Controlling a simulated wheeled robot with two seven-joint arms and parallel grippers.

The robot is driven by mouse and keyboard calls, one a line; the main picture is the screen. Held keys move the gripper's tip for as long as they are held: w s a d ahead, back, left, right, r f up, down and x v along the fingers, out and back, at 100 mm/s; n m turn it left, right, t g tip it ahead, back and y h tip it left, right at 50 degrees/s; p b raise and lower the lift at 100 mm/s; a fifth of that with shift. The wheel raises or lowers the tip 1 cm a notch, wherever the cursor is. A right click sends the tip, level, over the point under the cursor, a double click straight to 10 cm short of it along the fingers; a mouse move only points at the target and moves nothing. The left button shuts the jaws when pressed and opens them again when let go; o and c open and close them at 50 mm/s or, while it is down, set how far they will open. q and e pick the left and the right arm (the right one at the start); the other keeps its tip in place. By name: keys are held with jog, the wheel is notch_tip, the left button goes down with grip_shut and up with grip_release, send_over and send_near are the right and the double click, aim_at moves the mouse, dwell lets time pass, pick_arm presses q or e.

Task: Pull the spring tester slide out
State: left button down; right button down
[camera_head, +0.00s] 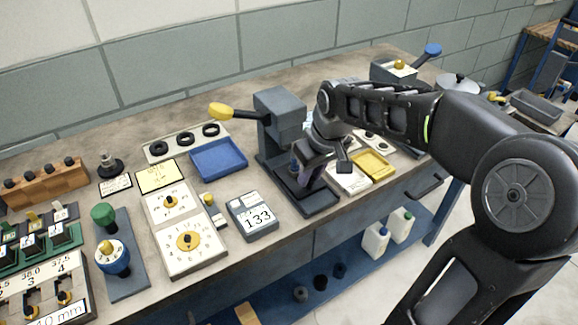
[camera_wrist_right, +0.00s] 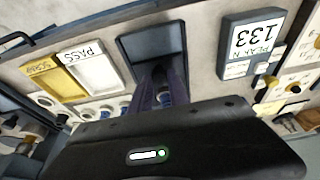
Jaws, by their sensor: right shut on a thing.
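The spring tester (camera_head: 279,112) is a grey press with a yellow-ended lever (camera_head: 222,111), standing at the middle of the bench. Its dark slide (camera_head: 318,205) reaches out in front of the body towards the bench's front edge. The slide also shows in the right wrist view (camera_wrist_right: 135,42) as a dark tray. My right gripper (camera_head: 303,182) reaches down over the slide, its purple-tinted fingers (camera_wrist_right: 160,90) shut on a dark part of it. The fingers and arm hide the exact grip and part of the tester. My left gripper is not in view.
A readout showing 133 (camera_head: 254,218) stands left of the slide. A blue tray (camera_head: 218,160) lies behind it. White and yellow trays (camera_head: 375,166) lie to the right. Dials and gauges fill the bench's left. A blue shelf (camera_head: 345,255) with bottles is below.

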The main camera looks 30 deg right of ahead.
jog(key=shift+s+b, duration=0.35)
jog(key=shift+s, duration=2.95)
jog(key=c, duration=0.6)
grip_release()
jog(key=shift+r, duration=0.15)
notch_tip(320, 180, up, 7)
jog(key=p, duration=0.5)
